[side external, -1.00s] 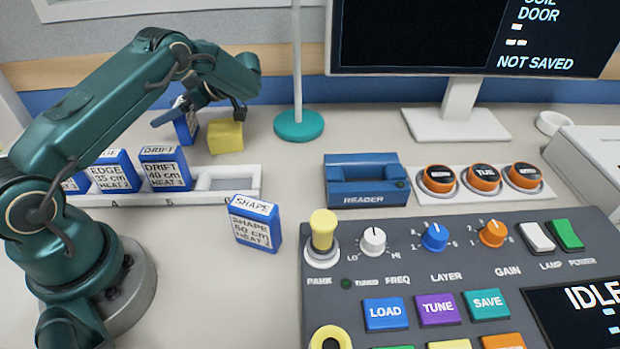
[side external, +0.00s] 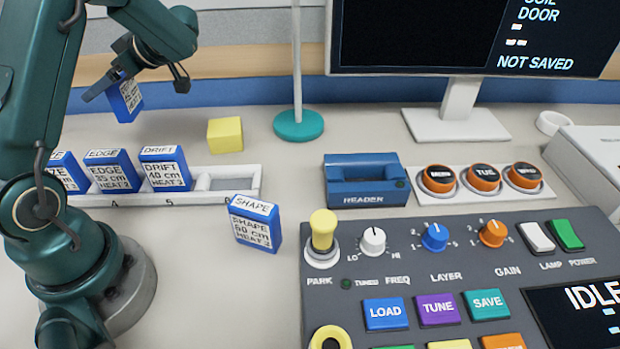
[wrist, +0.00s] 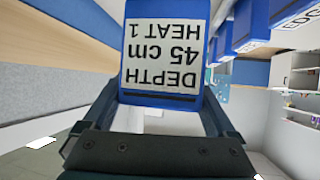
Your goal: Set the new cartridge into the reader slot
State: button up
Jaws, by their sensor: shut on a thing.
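My gripper (side external: 118,84) is shut on a blue cartridge (side external: 126,101) and holds it in the air at the upper left, above the rack. In the wrist view the held cartridge (wrist: 165,50) sits between the fingers, and its white label reads DEPTH 45 cm HEAT 1, upside down. The blue reader (side external: 365,182) stands on the table in the middle, well to the right of my gripper. Its top has a recess; I cannot see inside it.
A white rack (side external: 190,199) holds several blue cartridges, with an empty place at its right end. A cartridge labelled SHAPE (side external: 256,222) stands in front of it. A yellow block (side external: 225,135), a teal-based pole (side external: 298,125), and the control panel (side external: 450,250) are nearby.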

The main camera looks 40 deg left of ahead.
jog(key=w+m, duration=0.1)
jog(key=t, duration=0.1)
jog(key=w+r+m+t+y, duration=0.1)
jog(key=shift+w+a+m, duration=0.3)
jog(key=w+d+m+t, duration=0.9)
jog(key=w+d, duration=0.4)
jog(key=w, duration=0.3)
jog(key=w+d+r+m+t+h, duration=0.1)
jog(key=w+d+m+t+h, duration=0.15)
jog(key=d, duration=0.65)
jog(key=w+d+r+m+t+h, duration=0.15)
jog(key=d+m+t, duration=0.25)
jog(key=d, duration=0.5)
jog(key=shift+g, duration=0.25)
jog(key=w+d+f, duration=0.1)
jog(key=d+f, duration=0.1)
jog(key=d, duration=0.1)
jog(key=w+d+f, duration=0.1)
jog(key=d+f, duration=0.2)
jog(key=d, duration=0.1)
jog(key=w+d+f, duration=0.1)
jog(key=d+f, duration=0.1)
jog(key=d, duration=0.2)
jog(key=shift+w+f, duration=0.2)
jog(key=shift+f, duration=0.05)
jog(key=shift+w+d+f, duration=0.1)
jog(key=shift+d+f, duration=0.1)
jog(key=shift+d, duration=0.1)
jog(key=shift+f, duration=2)
